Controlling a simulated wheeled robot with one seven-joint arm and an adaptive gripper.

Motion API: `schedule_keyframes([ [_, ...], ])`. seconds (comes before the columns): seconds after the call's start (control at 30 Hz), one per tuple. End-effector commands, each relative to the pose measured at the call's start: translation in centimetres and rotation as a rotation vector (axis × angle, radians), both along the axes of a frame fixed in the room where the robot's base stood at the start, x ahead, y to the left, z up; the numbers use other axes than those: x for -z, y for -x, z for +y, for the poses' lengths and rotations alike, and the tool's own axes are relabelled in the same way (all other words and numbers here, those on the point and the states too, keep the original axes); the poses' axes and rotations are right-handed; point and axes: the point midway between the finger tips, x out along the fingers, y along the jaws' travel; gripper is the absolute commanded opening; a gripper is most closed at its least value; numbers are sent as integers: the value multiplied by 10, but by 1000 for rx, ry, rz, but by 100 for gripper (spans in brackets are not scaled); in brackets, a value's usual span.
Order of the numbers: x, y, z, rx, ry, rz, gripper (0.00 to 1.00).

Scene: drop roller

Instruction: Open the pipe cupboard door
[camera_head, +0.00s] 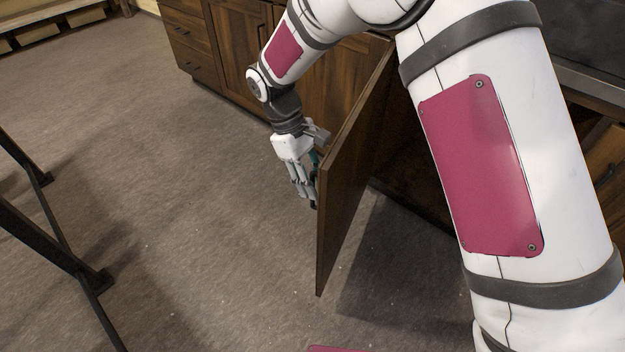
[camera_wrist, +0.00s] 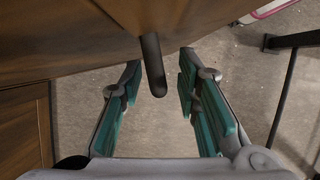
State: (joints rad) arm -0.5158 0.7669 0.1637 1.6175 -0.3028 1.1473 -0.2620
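The cupboard door (camera_head: 350,165) is brown wood and stands swung out from the cabinet, with the dark cupboard inside (camera_head: 410,160) partly showing to its right behind my arm. My gripper (camera_head: 306,190) is on the left side of the door, close to its outer face. In the wrist view the door (camera_wrist: 190,25) fills the top. Its dark bar handle (camera_wrist: 153,65) sticks out between the two teal-padded fingers of my gripper (camera_wrist: 160,78). The fingers are apart, with a gap on both sides of the handle. The handle is mostly hidden in the head view.
Other wooden cabinet doors and drawers (camera_head: 190,50) line the back. A black metal frame (camera_head: 60,250) stands on the left, and also at the right of the wrist view (camera_wrist: 285,90). The grey floor (camera_head: 190,200) between frame and door is clear.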

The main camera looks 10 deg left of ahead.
Motion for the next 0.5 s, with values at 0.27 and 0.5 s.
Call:
schedule_keyframes([
  [0.27, -22, -6, 9, 0, -3, -4, 30],
  [0.5, -68, -14, 26, -1, -3, -3, 30],
])
